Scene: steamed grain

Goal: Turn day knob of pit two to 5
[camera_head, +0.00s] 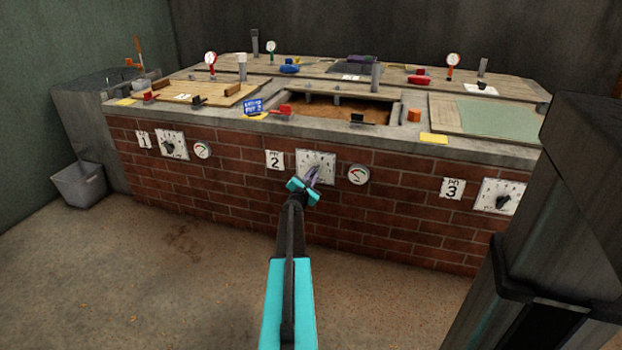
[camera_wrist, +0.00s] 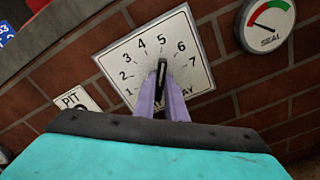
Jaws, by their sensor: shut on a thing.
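The day dial of pit two is a white square plate (camera_head: 323,160) on the brick front, beside a "PIT 2" label (camera_head: 275,160). In the wrist view the plate (camera_wrist: 112,63) carries numbers 1 to 7 in an arc. Its black knob (camera_wrist: 162,66) stands between my purple fingertips, its upper end pointing about toward the 5. My gripper (camera_head: 313,177) is in front of the dial; in the wrist view its fingers (camera_wrist: 162,83) are shut on the knob. The fingers hide the lower part of the plate and its word.
A round seal gauge (camera_wrist: 268,20) is right of the dial, its needle near the red; it also shows in the head view (camera_head: 358,174). Pit one's dial (camera_head: 173,145) and pit three's dial (camera_head: 500,196) are on the same wall. The floor in front is clear.

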